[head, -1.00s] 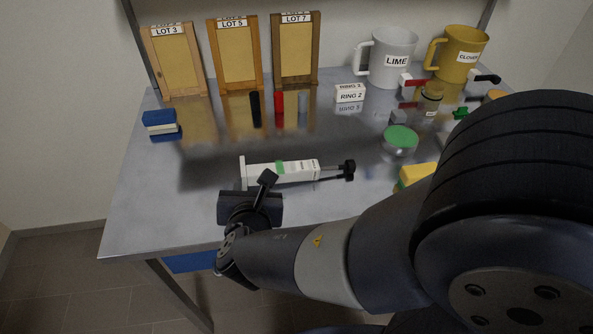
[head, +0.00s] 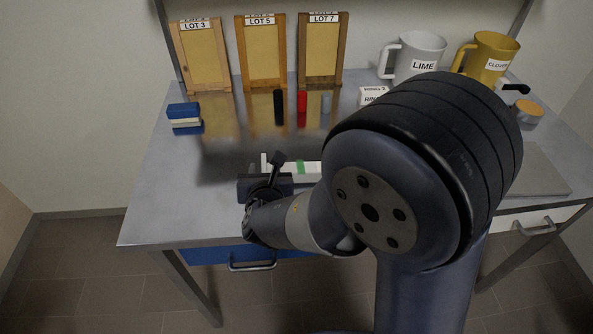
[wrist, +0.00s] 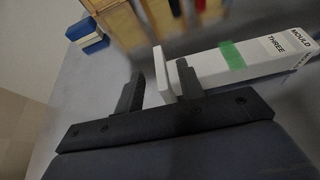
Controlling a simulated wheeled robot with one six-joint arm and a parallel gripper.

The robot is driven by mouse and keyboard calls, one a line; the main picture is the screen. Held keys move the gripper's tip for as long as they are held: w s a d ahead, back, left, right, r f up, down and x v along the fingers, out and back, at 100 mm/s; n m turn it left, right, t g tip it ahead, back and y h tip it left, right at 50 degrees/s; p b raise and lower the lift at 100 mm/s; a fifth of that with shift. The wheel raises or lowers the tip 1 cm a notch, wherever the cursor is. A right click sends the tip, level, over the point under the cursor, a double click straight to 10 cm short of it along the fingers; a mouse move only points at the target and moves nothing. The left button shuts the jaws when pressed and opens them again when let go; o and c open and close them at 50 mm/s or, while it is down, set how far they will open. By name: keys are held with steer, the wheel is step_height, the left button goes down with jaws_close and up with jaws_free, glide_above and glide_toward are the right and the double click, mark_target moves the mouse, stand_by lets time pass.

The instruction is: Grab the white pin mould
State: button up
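The white pin mould (wrist: 258,62) is a long white bar with a green band, a flat end plate and lettering reading "MOULD" and "THREE" in the wrist view. It lies on the steel table; in the head view the mould (head: 308,171) is partly hidden behind my arm, which covers its right end. My gripper (wrist: 160,73) is open, its two dark fingers apart. The end plate shows between the fingers in the wrist picture, and the right finger overlaps the bar's near end. I see no grip on it. In the head view my gripper (head: 267,176) is at the mould's left end, on its near side.
A blue and white block (head: 184,115) lies at the table's left. Wooden frames (head: 262,55) marked LOT stand at the back, with black, red and grey pegs in front. The LIME jug (head: 418,56) and CLOVER jug (head: 488,54) stand back right. The table's left front is clear.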

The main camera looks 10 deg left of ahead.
steer(key=shift+w+a+f, duration=0.15)
steer(key=shift+w+f, duration=0.15)
steer(key=shift+w, duration=0.35)
jaws_close()
